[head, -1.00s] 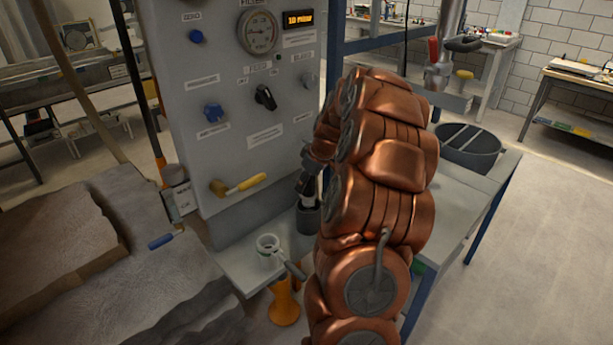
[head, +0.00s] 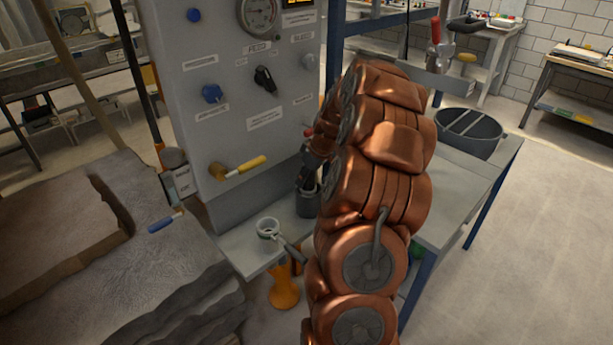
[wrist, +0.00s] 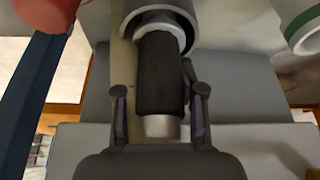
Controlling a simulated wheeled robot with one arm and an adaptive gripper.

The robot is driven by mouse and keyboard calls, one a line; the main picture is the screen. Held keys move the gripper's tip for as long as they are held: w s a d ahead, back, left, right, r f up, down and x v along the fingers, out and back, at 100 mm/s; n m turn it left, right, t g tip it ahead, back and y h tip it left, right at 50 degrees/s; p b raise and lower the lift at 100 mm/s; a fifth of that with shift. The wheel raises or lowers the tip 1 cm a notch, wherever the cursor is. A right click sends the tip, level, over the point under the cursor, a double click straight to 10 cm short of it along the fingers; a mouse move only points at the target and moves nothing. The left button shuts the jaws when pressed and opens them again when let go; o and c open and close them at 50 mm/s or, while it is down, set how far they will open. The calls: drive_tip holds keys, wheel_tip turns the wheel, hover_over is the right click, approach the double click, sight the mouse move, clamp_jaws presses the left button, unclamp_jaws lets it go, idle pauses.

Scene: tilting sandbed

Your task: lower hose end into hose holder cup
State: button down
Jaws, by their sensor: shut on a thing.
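The hose end (wrist: 160,75) is a black cylinder with a bare metal tip, between my gripper's two fingers (wrist: 160,118) in the wrist view. My gripper is shut on it. The grey hose holder cup (wrist: 186,20) surrounds the hose end's far part in that picture. In the head view the cup (head: 308,204) stands on the grey shelf beside the panel. The dark hose end (head: 307,178) is upright at its mouth, but how deep it sits is hidden. My copper arm hides much of my gripper in the head view.
A yellow-handled valve (head: 238,167) juts from the control panel (head: 225,115). The sandbed (head: 60,230) lies left.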

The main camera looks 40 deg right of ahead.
drive_tip(key=c, duration=0.6)
unclamp_jaws()
drive_tip(key=v, duration=1.2)
